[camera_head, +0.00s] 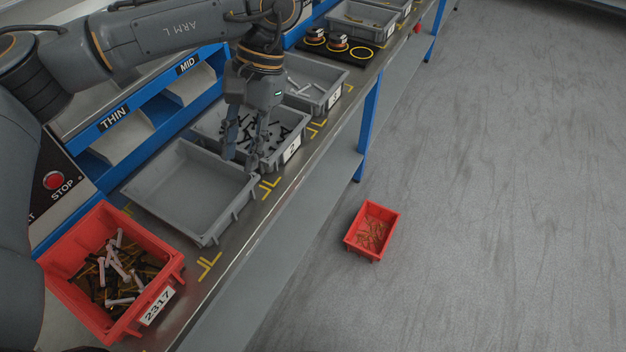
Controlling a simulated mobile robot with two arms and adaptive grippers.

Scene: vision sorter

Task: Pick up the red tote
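A red tote (168,272) labelled 2317 sits on the metal bench at the lower left. It holds a mix of white, black and yellowish pieces. A second, smaller-looking red tote (352,240) stands on the floor to the right of the bench, with thin brownish pieces inside. My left gripper (241,161) points down, fingers apart with nothing seen between them. It shows over the border between the empty grey tote and the grey tote labelled 2, away from both red totes. Whether its fingertips touch a grey rim I cannot tell. My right gripper is not in view.
An empty grey tote (205,238) stands beside the bench red tote. Grey tote 2 (292,150) holds black pieces; another (335,97) holds white pieces. Blue racks marked THIN and MID and a red STOP button (54,181) line the back. Floor at right is clear.

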